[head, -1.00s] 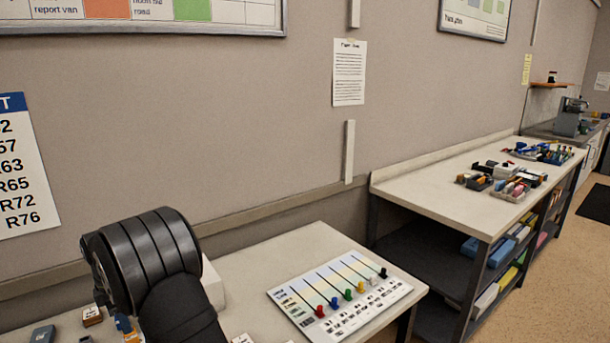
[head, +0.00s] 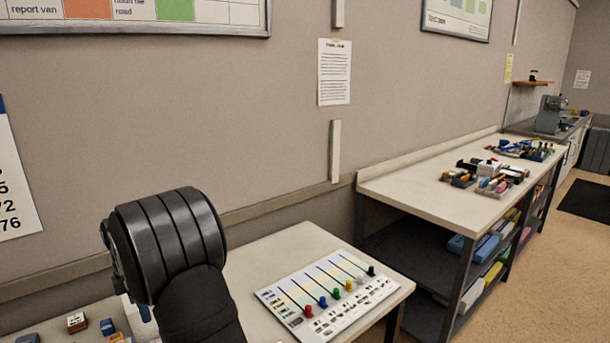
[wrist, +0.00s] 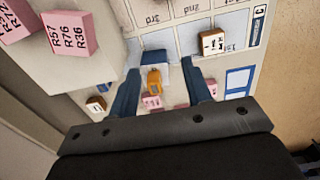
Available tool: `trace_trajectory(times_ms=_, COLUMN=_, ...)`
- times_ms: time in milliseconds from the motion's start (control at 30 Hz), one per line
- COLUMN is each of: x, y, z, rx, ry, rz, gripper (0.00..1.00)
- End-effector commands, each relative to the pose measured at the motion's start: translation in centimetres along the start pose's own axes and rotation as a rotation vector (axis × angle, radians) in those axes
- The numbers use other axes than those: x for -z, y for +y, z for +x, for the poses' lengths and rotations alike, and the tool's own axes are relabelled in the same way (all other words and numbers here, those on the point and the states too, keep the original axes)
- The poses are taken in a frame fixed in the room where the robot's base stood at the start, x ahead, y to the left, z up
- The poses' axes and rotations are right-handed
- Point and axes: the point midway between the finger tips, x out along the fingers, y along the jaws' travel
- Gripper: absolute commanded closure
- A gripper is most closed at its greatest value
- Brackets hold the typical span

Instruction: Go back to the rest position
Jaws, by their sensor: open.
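In the wrist view my gripper (wrist: 160,66) shows as two blue fingers, spread apart with a clear gap. An orange piece (wrist: 154,80) and a small blue-and-white piece (wrist: 154,58) show in the gap, beyond or below the fingers; neither is gripped. The fingers point toward a white printed board (wrist: 208,38) with marked boxes. In the head view, a dark ribbed part of my arm stands over the left part of the near table, and the gripper fingers are hidden.
A slider board (head: 328,293) with coloured knobs lies on the near table (head: 285,247), right of my arm. Small blocks (head: 77,322) lie to the left. A long bench (head: 425,190) with filled trays stands at right. Pink labelled blocks (wrist: 71,33) are at the wrist view's upper left.

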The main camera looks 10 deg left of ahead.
Motion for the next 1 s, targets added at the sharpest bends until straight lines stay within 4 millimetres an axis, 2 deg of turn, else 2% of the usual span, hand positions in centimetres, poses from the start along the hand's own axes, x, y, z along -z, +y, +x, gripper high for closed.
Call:
trace_trajectory(times_ms=167, x=-3.0, y=-1.2, z=-1.9, rx=-0.001, ry=0.000, rz=0.003, gripper=0.55)
trace_trajectory(times_ms=500, x=-7.6, y=-5.8, z=0.1, rx=0.002, ry=0.000, rz=0.004, gripper=0.55)
trace_trajectory(times_ms=1000, x=-12.8, y=-13.8, z=3.2, rx=0.001, ry=0.000, rz=0.007, gripper=0.55)
